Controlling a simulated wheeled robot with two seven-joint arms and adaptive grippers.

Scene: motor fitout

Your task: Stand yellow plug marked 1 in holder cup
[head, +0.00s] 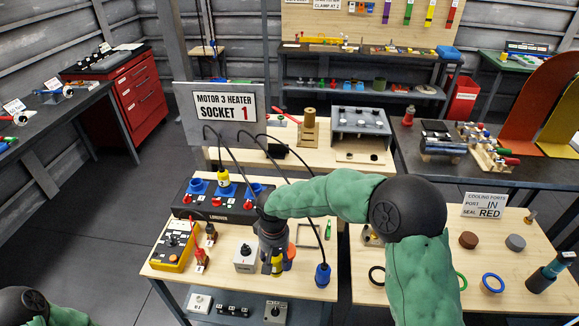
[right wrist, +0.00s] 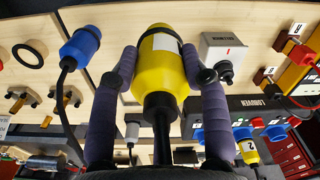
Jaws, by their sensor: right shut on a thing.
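My right gripper (head: 277,268) is shut on a yellow plug (head: 278,262) over the front middle of the near bench. In the right wrist view the yellow plug (right wrist: 162,65) sits between the two fingers, with a black cable end toward the camera. A pale label shows on it, but its number cannot be read. An orange piece (head: 291,252) shows beside the gripper; I cannot tell whether it is the holder cup. No cup shows clearly under the plug. My left gripper is out of view.
A second yellow plug (head: 223,178), marked 2 in the right wrist view (right wrist: 250,152), stands at the black socket unit (head: 215,212) with blue sockets. A white switch box (head: 245,260) and a cabled blue plug (head: 322,275) flank the gripper. A sign (head: 222,106) reads "Motor 3 heater socket 1".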

